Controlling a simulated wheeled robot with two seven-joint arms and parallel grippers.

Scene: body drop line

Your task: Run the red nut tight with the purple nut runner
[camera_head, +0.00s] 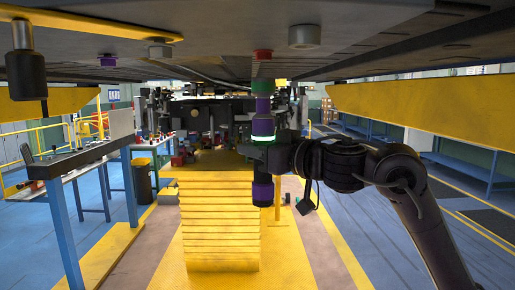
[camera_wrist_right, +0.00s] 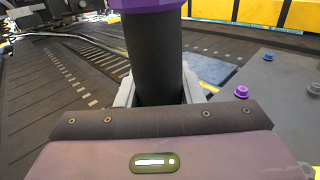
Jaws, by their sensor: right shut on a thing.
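The red nut (camera_head: 263,54) sits on the dark underside of the car body overhead in the head view. The purple nut runner (camera_head: 263,104) stands upright below it, with a green upper part, purple bands, a lit green ring and a purple lower end. A short dark piece shows between its green top and the red nut; I cannot tell whether they touch. My right gripper (camera_head: 271,154) is shut on the runner's body. In the right wrist view the runner's dark shaft (camera_wrist_right: 155,65) rises between the grey jaws (camera_wrist_right: 158,98). My left gripper is out of view.
A purple nut (camera_head: 107,60) and grey nuts (camera_head: 304,36) are on the car body's underside (camera_head: 380,40). A blue nut (camera_wrist_right: 268,57) shows in the wrist view. A dark cylinder (camera_head: 25,75) hangs at left. Yellow beams (camera_head: 420,108) flank both sides. A yellow stepped block (camera_head: 218,215) stands below.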

